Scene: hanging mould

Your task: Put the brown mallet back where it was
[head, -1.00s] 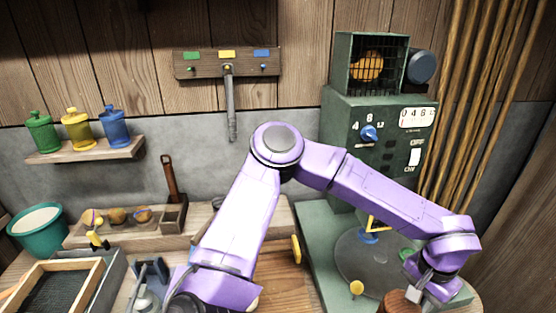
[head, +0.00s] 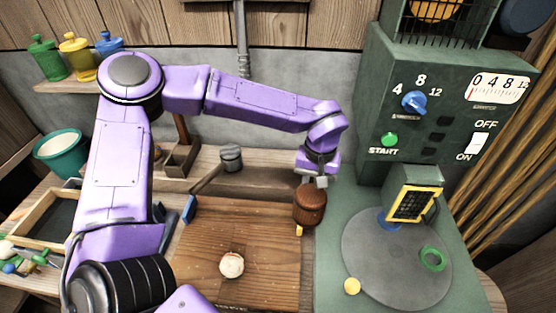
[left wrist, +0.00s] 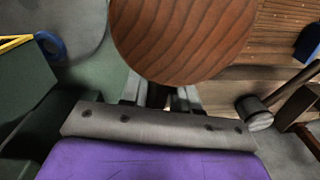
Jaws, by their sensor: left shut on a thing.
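The brown mallet (head: 310,205) has a round wooden head that hangs below my left gripper (head: 319,178). The gripper is shut on it, with the handle mostly hidden. In the head view the mallet overlaps the back right corner of the wooden board (head: 215,225); I cannot tell whether it touches. In the left wrist view the round wood-grained head (left wrist: 185,35) fills the top middle, in front of the fingers (left wrist: 160,95). My right gripper is not in view.
A pale round piece (head: 231,264) lies on the board. At right are the green machine (head: 375,135), a small yellow-framed box (head: 413,204) and a grey disc (head: 375,265) with a green ring (head: 433,259).

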